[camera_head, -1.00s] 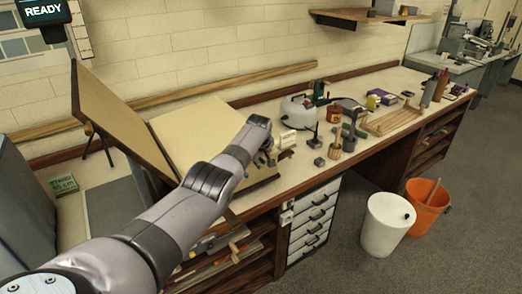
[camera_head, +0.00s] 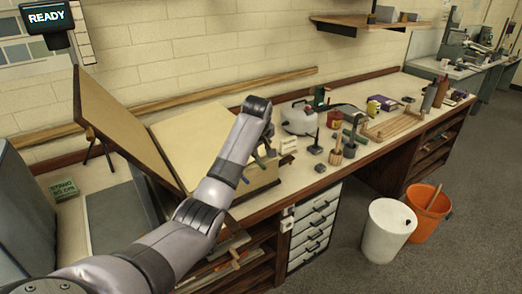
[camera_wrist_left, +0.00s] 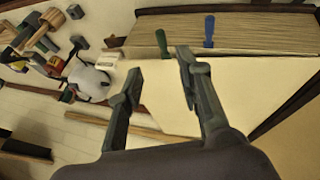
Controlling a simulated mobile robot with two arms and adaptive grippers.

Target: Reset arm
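My left arm reaches in from the lower left over the workbench (camera_head: 300,180). My left gripper (camera_head: 268,143) hangs above the right side of a cream-topped wooden block (camera_head: 190,130). In the left wrist view the gripper's fingers (camera_wrist_left: 160,63) stand apart with nothing held between them. The cream top (camera_wrist_left: 225,90) lies beyond and beneath them. A green handle (camera_wrist_left: 162,42) and a blue handle (camera_wrist_left: 209,30) stick out along the block's edge, beyond the fingertips. In the head view my arm hides part of the block. My right gripper is in neither view.
A tilted brown board (camera_head: 120,125) stands left of the block. A white kettle-like pot (camera_head: 299,118), several tools and a wooden rack (camera_head: 393,125) stand to the right. White (camera_head: 388,232) and orange (camera_head: 428,215) bins stand on the floor.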

